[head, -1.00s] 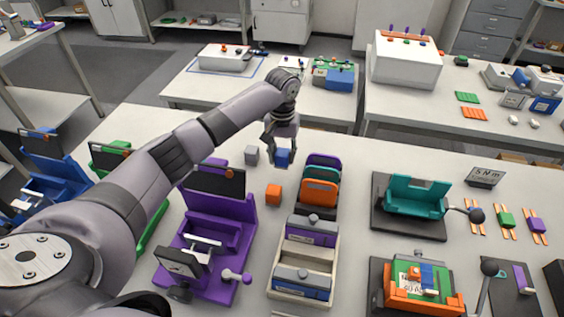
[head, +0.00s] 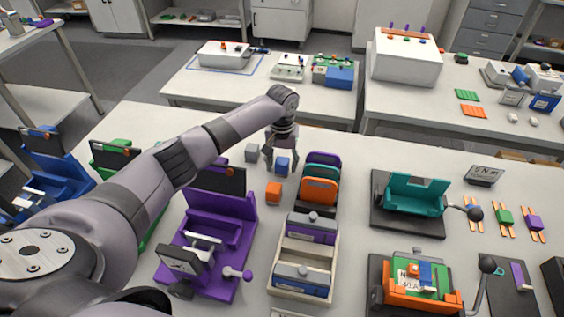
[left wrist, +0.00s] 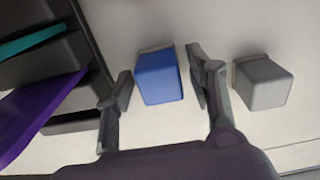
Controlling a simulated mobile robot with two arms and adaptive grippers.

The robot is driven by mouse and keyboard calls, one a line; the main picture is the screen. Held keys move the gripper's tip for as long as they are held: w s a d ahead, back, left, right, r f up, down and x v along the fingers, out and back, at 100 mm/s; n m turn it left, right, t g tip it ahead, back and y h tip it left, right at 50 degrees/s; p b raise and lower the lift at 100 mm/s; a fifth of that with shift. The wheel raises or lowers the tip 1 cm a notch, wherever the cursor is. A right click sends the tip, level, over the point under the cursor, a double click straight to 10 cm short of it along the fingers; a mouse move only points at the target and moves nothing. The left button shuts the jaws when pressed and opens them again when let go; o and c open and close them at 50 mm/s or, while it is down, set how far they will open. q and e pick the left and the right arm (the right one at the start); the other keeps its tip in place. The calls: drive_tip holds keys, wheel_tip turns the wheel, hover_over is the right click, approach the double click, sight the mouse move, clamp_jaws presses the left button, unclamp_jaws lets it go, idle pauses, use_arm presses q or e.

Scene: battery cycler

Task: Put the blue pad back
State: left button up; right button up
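The blue pad (head: 282,166) is a small blue block standing on the white table. In the head view it is beyond the orange pad (head: 273,192) and to the right of the grey pad (head: 252,152). My left gripper (head: 281,157) is at the blue pad, with its fingers spread on both sides. In the left wrist view the blue pad (left wrist: 159,80) shows between the open fingertips (left wrist: 160,62), with gaps on both sides. The grey pad (left wrist: 263,83) is outside the right finger there. My right gripper is not in view.
A rack of coloured pouches (head: 321,190) stands close on the right. A purple fixture (head: 215,225) stands nearer, left of a beige tray (head: 282,262). A teal fixture (head: 412,196) is farther right. The table behind the pads is clear.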

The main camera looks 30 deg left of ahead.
sight(282, 161)
use_arm(q)
drive_tip(key=shift+r, duration=0.1)
wheel_tip(282, 161, up, 12)
drive_tip(key=shift+r+b, duration=0.1)
drive_tip(key=shift+b, duration=0.8)
